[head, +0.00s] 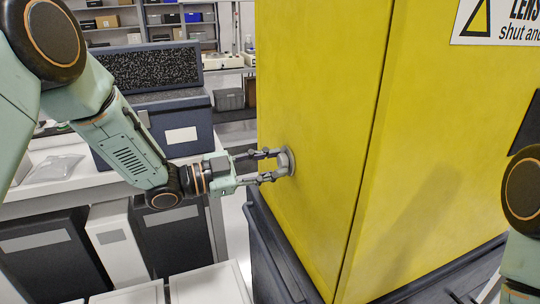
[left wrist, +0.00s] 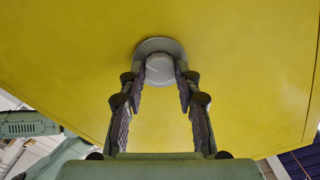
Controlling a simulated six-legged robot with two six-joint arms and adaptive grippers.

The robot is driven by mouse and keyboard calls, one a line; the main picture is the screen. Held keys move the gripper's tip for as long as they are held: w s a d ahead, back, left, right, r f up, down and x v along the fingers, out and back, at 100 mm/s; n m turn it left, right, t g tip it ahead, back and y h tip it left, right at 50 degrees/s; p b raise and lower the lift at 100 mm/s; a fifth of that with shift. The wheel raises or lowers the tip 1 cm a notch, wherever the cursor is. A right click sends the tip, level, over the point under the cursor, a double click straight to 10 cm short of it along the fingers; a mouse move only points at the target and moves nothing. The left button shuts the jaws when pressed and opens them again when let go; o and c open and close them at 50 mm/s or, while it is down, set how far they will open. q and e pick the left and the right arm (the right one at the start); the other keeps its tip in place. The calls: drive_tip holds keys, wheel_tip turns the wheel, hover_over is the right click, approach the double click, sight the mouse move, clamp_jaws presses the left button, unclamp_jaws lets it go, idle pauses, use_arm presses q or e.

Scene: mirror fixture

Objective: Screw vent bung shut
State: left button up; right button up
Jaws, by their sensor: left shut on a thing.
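The vent bung (head: 286,161) is a grey round knob on a grey round collar, on the left face of the yellow cabinet (head: 320,110). My left gripper (head: 280,164) reaches it from the left, its two fingers shut on the bung. In the left wrist view the bung (left wrist: 159,68) lies between the fingertips (left wrist: 160,78), against the collar (left wrist: 160,48). The thread and any gap behind the bung are hidden. My right arm shows at the right edge, but its gripper is out of view.
A white bench (head: 75,185) with a dark blue case (head: 165,115) and a clear bag (head: 55,168) stands left, under my left arm. The cabinet sits in a dark tray (head: 275,262). A warning sign (head: 500,22) is at upper right. Shelves stand behind.

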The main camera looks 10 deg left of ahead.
use_arm(q)
drive_tip(key=n+p, duration=0.2)
drive_tip(key=n, duration=0.1)
drive_tip(key=shift+n, duration=0.4)
drive_tip(key=n+p, duration=0.2)
drive_tip(key=n, duration=0.1)
drive_tip(key=shift+n+p, duration=0.3)
drive_tip(key=n+p, duration=0.1)
drive_tip(key=n, duration=0.2)
drive_tip(key=shift+s+n+p, duration=0.1)
drive_tip(key=shift+n+p, duration=0.3)
drive_tip(key=n+p, duration=0.1)
drive_tip(key=n, duration=0.2)
drive_tip(key=shift+f, duration=0.15)
drive_tip(key=n+p, duration=0.1)
drive_tip(key=n, duration=0.3)
drive_tip(key=shift+p, duration=0.3)
drive_tip(key=n+p, duration=0.1)
drive_tip(key=n, duration=0.3)
drive_tip(key=shift+d+n, duration=0.1)
drive_tip(key=shift+n, duration=0.2)
drive_tip(key=n+p, duration=0.1)
drive_tip(key=n, duration=0.3)
drive_tip(key=shift+n, duration=2.1)
